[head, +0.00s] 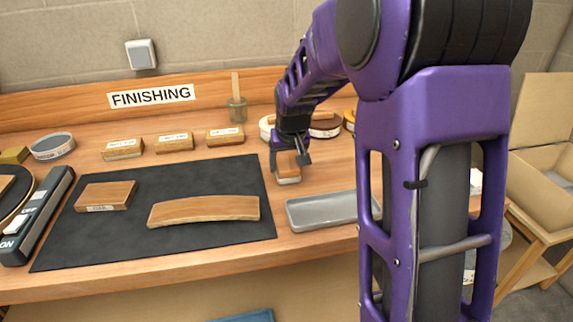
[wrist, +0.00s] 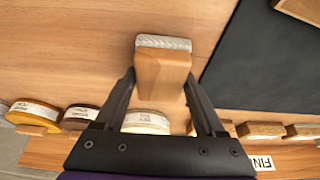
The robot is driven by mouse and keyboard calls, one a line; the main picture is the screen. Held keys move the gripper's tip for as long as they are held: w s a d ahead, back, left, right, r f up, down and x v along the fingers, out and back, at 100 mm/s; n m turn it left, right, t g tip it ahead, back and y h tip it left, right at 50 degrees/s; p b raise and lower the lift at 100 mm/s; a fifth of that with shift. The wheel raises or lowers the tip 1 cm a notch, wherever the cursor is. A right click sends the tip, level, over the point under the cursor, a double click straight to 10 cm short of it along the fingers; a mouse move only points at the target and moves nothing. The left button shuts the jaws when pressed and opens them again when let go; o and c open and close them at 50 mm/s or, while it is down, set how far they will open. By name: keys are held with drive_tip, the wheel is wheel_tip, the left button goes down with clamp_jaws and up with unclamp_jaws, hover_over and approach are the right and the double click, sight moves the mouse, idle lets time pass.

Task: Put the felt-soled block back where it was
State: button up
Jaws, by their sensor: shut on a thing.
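The felt-soled block (head: 287,170) is a small wooden block with a pale grey sole. In the head view the sole faces down, close to the bench top. I cannot tell whether it touches the bench.
The dark mat (head: 180,170) bears a labelled wooden block (head: 105,196) and a curved wooden piece (head: 204,210). A grey tray (head: 320,210) lies right of the held block.

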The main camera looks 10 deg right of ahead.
drive_tip(key=o, duration=1.3)
drive_tip(key=shift+f, duration=0.1)
drive_tip(key=shift+r, duration=0.4)
drive_tip(key=p+v, duration=0.2)
drive_tip(key=v, duration=0.9)
drive_tip(key=shift+s+r, duration=0.2)
drive_tip(key=shift+s, duration=0.1)
drive_tip(key=shift+w, duration=0.15)
